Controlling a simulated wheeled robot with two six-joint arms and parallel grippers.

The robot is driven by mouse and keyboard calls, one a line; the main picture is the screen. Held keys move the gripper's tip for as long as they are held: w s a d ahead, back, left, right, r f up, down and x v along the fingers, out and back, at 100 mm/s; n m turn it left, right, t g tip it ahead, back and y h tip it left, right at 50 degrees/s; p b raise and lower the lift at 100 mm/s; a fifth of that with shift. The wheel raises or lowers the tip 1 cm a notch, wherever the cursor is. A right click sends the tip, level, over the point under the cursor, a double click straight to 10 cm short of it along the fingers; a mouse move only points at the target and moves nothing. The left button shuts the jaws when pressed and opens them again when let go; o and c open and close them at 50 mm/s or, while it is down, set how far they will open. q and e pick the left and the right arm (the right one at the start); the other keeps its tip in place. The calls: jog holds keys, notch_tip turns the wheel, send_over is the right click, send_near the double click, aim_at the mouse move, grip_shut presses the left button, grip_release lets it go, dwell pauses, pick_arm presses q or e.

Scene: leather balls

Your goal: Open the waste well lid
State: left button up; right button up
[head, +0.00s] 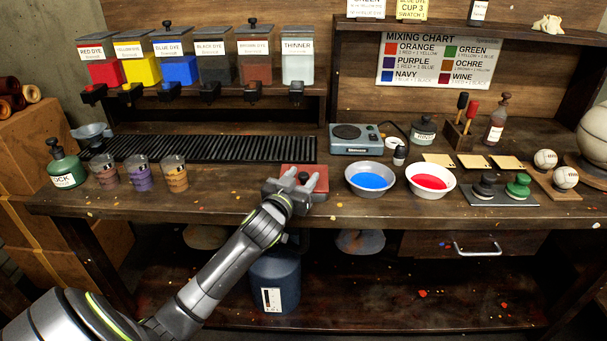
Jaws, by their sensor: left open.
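The waste well lid (305,170) is a reddish-brown square plate at the front middle of the bench, left of the bowl of blue dye. It lies flat and looks closed. A small dark knob (303,177) stands on it. My left gripper (304,173) is open over the lid, its fingers pointing away from me. The knob shows between the two fingers; I cannot tell whether they touch it. The gripper body hides the lid's near left part. My right gripper is not in view.
A bowl of blue dye (371,180) stands right of the lid, with a bowl of red dye (430,182) beyond. A black ribbed drip tray (215,149) lies behind left. Several cups stand at the left. A blue-grey bin (276,283) stands under the bench.

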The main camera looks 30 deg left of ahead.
pick_arm(q)
jog(key=shift+w, duration=0.7)
jog(key=shift+c, duration=0.2)
jog(key=shift+a, duration=0.1)
grip_shut()
